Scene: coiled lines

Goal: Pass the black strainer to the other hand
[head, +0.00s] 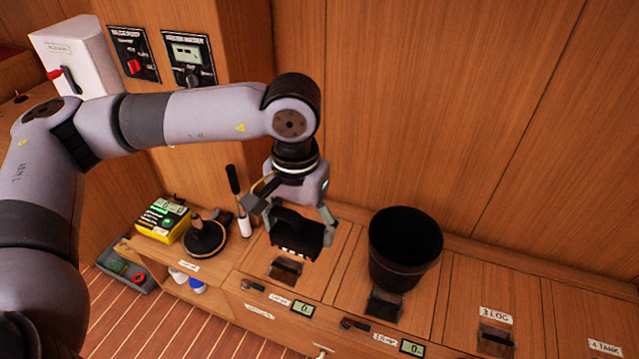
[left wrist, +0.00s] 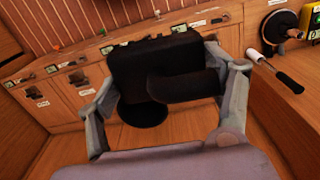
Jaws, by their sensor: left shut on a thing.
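My left gripper (head: 297,222) is shut on the black strainer (head: 296,236) and holds it above the wooden bench, left of a black bucket. The strainer is a dark boxy piece with a row of pale marks along its lower edge. In the left wrist view the strainer (left wrist: 150,62) sits between the two fingers of my left gripper (left wrist: 172,88), with a thick dark bar on its near side. The fingers hide parts of its ends. My right gripper is in neither view.
The black bucket (head: 404,245) stands open on the bench (head: 463,270). A wooden wall (head: 430,100) rises behind. The bench's right part is mostly clear.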

